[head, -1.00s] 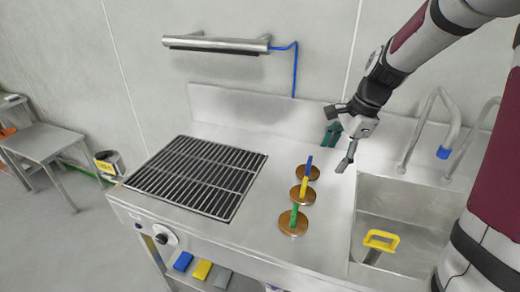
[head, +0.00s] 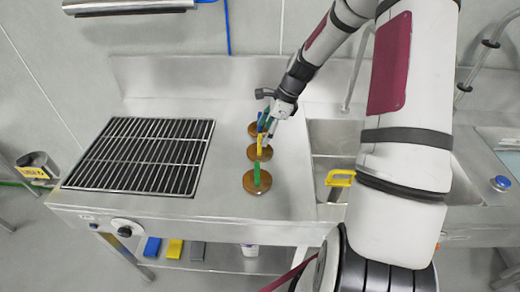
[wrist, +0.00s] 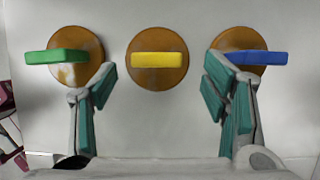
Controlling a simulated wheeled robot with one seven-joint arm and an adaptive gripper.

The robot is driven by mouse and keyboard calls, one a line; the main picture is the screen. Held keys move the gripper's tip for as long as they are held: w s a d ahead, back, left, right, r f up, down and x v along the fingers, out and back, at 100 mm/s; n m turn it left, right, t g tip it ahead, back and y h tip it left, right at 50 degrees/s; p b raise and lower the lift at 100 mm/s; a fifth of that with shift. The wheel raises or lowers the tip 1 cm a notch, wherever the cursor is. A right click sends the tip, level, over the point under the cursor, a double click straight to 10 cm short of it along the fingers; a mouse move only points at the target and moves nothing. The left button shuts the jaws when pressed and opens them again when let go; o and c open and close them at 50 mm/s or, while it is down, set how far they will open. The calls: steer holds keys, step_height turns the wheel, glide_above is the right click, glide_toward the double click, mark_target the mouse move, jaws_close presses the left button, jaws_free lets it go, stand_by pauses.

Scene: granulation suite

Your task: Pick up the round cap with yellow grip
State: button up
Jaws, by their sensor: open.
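The round cap with yellow grip (wrist: 158,60) is a brown disc with a yellow bar across its top. In the wrist view it lies at the upper middle, ahead of and between the fingers of my gripper (wrist: 160,95). In the head view the yellow-grip cap (head: 260,153) is the middle of three caps in a row on the steel counter. My gripper (head: 266,128) is open and empty, above the row near the yellow and blue grips. It partly hides the blue-grip cap (head: 253,129). No contact with the yellow grip is visible.
The green-grip cap (head: 257,181) stands nearer the counter's front edge. In the wrist view, fingers overlap the edges of the green-grip cap (wrist: 76,72) and blue-grip cap (wrist: 262,57). A black grate (head: 140,155) lies left; a sink with a yellow-handled item (head: 340,178) lies right.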

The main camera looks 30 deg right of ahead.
mark_target(260, 142)
steer(key=shift+p+x, duration=0.5)
steer(key=shift+x, duration=2.2)
steer(key=shift+s, duration=0.15)
steer(key=c, duration=1.5)
steer(key=shift+r, duration=0.2)
